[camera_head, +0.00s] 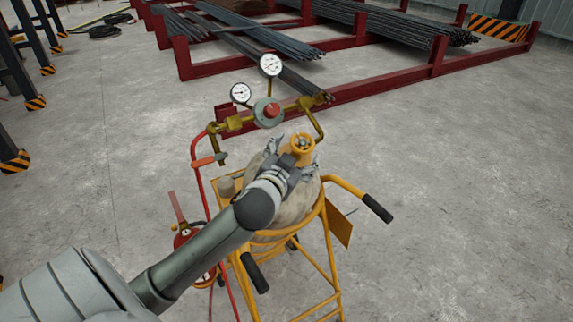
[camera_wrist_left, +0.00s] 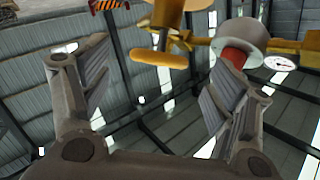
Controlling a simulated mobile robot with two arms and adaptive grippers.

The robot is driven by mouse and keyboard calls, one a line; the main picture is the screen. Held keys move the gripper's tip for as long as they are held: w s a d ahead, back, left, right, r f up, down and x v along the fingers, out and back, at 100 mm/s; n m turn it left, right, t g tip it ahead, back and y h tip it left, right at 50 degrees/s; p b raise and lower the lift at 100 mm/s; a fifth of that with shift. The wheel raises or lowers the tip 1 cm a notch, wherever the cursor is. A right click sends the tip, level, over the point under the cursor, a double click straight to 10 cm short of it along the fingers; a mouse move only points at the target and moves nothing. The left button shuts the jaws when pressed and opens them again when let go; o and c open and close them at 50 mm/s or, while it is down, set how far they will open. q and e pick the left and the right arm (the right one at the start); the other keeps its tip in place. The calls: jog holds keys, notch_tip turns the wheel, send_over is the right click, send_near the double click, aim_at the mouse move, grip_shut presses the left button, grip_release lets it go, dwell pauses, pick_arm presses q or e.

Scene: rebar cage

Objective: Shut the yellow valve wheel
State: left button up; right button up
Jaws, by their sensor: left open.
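The yellow valve wheel (camera_head: 302,143) sits on top of the gas cylinder (camera_head: 295,205), near the middle of the head view. My left gripper (camera_head: 293,154) is open at the wheel, with a finger on either side of it in that view. In the left wrist view, part of the yellow wheel (camera_wrist_left: 158,58) shows at the top, beyond and between the spread fingers of the left gripper (camera_wrist_left: 155,88). I cannot tell whether a finger touches the wheel. The gripper and forearm hide part of the cylinder top. My right gripper is not in view.
The regulator (camera_head: 267,111) with two gauges stands just behind the wheel, and a red hose (camera_head: 195,160) hangs left. The yellow cart (camera_head: 330,225) has black handles toward me. A fire extinguisher (camera_head: 185,238) is at left. Red racks (camera_head: 345,95) lie behind. Floor at right is clear.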

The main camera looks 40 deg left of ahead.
pick_arm(q)
jog(key=v, duration=0.6)
jog(key=shift+s, duration=0.15)
dwell(0.3)
